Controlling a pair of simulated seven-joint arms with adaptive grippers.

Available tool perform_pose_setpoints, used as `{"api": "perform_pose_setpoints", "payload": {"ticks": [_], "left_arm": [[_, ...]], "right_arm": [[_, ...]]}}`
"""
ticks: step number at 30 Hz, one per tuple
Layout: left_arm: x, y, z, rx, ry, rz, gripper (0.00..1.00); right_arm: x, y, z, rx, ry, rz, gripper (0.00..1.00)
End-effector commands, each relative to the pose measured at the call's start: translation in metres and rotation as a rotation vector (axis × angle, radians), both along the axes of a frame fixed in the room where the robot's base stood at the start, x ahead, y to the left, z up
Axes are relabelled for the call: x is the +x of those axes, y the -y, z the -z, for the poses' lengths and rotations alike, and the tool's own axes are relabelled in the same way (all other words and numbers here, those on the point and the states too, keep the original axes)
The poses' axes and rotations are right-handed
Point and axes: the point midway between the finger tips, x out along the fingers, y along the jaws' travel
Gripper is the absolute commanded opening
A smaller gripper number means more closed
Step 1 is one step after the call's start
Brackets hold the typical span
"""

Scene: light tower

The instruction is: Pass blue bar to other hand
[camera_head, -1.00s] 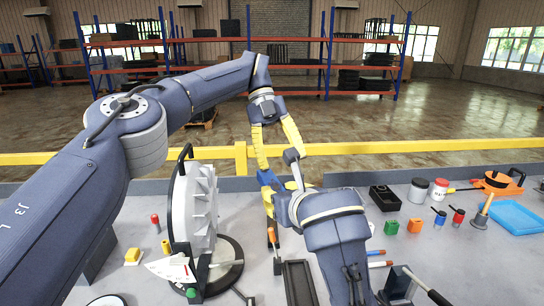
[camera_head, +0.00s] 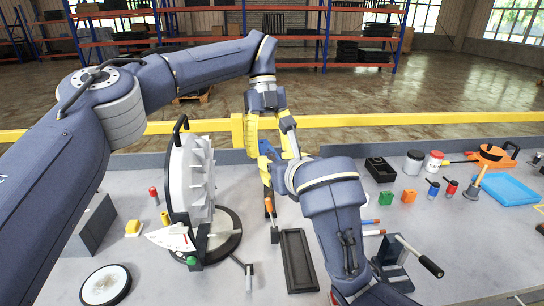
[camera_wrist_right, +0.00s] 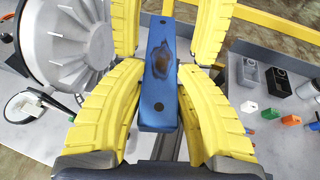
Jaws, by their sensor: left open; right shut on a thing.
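The blue bar (camera_head: 266,149) is held upright above the table, near its back edge. In the right wrist view the bar (camera_wrist_right: 159,95) shows a dark patch and dark round spots on its face. My right gripper (camera_wrist_right: 158,78) is shut on the bar, one yellow finger along each side. My left gripper (camera_head: 264,132) comes from above; it is open, and its yellow fingers stand on either side of the bar's far end in the right wrist view. Whether they touch it I cannot tell. In the head view the right gripper is partly hidden by its own wrist.
A grey finned wheel on a stand (camera_head: 190,180) is close left of the grippers. A black tray (camera_head: 298,260) and an orange-handled tool (camera_head: 268,203) lie below. Black bin (camera_head: 380,168), green block (camera_head: 385,198) and blue tray (camera_head: 505,190) are right. A yellow rail (camera_head: 400,121) runs behind.

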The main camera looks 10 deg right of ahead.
Motion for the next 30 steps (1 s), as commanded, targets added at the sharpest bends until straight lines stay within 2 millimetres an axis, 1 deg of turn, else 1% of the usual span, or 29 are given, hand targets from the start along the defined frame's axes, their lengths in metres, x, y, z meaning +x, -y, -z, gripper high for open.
{"api": "perform_pose_setpoints", "payload": {"ticks": [1,6,19,30], "left_arm": [[-0.002,0.0,0.005,0.001,-0.002,0.002,0.62],[-0.005,0.001,0.014,-0.001,-0.001,0.001,0.62],[-0.007,0.001,0.016,-0.001,0.0,-0.001,0.62],[-0.007,0.002,0.016,-0.001,0.0,0.0,0.19]], "right_arm": [[0.0,0.0,0.0,0.0,0.001,0.0,0.0],[0.0,0.0,0.0,0.0,0.001,0.0,0.0],[0.0,0.0,0.0,0.0,0.001,0.0,0.0],[0.0,0.0,0.0,0.001,0.001,-0.002,0.0]]}}
